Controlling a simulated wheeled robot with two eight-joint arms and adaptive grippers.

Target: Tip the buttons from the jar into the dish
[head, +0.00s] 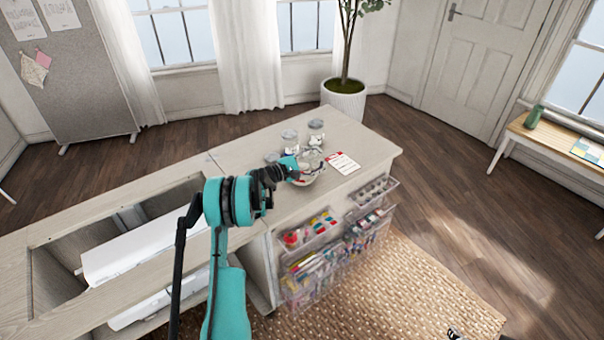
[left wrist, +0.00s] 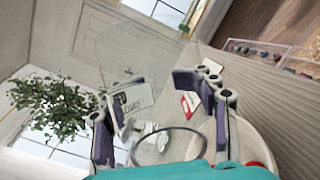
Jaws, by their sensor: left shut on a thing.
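My left gripper (head: 304,170) is at the cabinet top, over the dish. In the left wrist view its two fingers (left wrist: 163,122) are on either side of a clear glass jar (left wrist: 135,66) with a printed white label, and it is shut on it. The jar looks tilted. Pale shapes show inside its glass; I cannot tell whether they are buttons. The dish (head: 308,181) is pale and round, partly hidden by the gripper and jar. It also shows in the left wrist view (left wrist: 254,141), with a red spot near it. A small part of my right gripper (head: 455,335) seems to show at the bottom edge.
A red and white card (head: 343,163) lies to the right. Clear drawers (head: 312,233) stick out in front. The right end of the top is clear.

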